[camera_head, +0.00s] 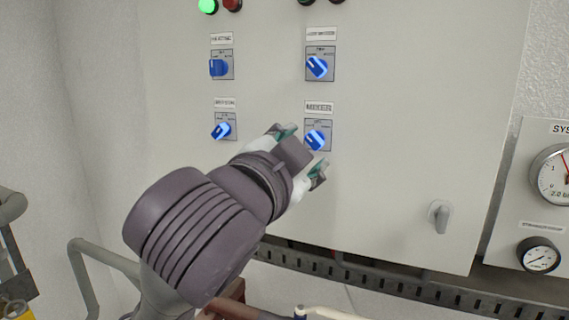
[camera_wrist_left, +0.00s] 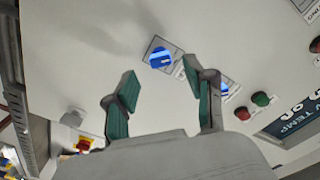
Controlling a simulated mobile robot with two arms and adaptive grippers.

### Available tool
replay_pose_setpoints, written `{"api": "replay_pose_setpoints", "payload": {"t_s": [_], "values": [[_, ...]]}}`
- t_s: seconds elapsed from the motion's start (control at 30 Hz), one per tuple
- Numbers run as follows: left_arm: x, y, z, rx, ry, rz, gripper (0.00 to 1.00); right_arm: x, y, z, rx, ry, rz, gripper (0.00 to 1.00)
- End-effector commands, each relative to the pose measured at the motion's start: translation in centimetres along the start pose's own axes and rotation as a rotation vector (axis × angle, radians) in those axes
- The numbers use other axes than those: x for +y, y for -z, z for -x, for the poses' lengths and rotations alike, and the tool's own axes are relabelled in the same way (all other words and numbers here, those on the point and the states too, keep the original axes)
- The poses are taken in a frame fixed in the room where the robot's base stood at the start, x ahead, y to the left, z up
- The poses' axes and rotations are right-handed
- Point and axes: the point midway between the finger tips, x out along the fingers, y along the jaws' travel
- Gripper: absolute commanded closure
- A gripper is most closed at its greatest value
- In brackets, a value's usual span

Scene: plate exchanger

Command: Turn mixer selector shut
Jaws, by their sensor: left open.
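The mixer selector (camera_head: 316,139) is a blue rotary knob with a pale pointer on a grey plate, under a label reading MIXER, at the lower right of four knobs on the panel. Its pointer is tilted, not upright. My left gripper (camera_head: 302,153) is open, with green-padded fingertips at the lower left of this knob. In the left wrist view, a blue knob (camera_wrist_left: 160,57), likely the mixer selector, shows beyond the gap between the open fingers (camera_wrist_left: 158,86). I cannot tell if the fingers touch it. My right gripper is not in view.
Blue selectors sit above (camera_head: 317,67), to the left (camera_head: 221,131) and at the upper left (camera_head: 219,67). A grey latch (camera_head: 440,216) is at lower right. Gauges (camera_head: 540,255) stand right of the cabinet. A slotted duct (camera_head: 350,273) runs below it.

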Motion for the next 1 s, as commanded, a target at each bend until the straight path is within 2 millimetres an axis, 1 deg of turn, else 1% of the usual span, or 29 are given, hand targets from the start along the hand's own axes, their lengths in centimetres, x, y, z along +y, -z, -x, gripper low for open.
{"api": "replay_pose_setpoints", "payload": {"t_s": [0.03, 0.2, 0.3, 0.4, 0.53, 0.77, 0.83, 0.87, 0.93, 0.97, 1.0], "values": [[0.0, 0.1, 1.2, 0.006, 0.001, 0.0, 0.46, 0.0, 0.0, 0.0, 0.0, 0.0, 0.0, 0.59], [0.0, 0.1, 4.5, 0.005, 0.0, 0.0, 0.46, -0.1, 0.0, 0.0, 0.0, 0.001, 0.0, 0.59], [0.0, 0.1, 5.8, 0.003, 0.0, 0.001, 0.46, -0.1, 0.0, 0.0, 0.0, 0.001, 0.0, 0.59], [0.0, 0.0, 6.6, 0.001, -0.001, 0.001, 0.46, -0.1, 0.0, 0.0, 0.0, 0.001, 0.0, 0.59], [0.1, -0.1, 6.9, -0.001, -0.002, 0.001, 0.46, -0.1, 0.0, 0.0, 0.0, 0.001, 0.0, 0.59], [0.1, -0.1, 6.9, -0.002, -0.002, 0.001, 0.46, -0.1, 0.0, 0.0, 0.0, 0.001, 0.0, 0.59], [0.3, -0.6, 6.7, -0.011, -0.009, 0.011, 0.46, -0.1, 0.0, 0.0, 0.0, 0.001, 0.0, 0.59], [0.5, -1.0, 6.5, -0.019, -0.016, 0.02, 0.46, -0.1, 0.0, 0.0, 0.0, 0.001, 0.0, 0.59], [1.2, -2.8, 5.7, -0.054, -0.042, 0.058, 0.46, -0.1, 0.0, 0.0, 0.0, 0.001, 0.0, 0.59], [1.7, -4.0, 5.2, -0.076, -0.057, 0.081, 0.46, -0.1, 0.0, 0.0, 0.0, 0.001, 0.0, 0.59], [2.5, -5.7, 4.6, -0.109, -0.079, 0.118, 0.46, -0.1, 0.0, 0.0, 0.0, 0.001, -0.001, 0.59]]}}
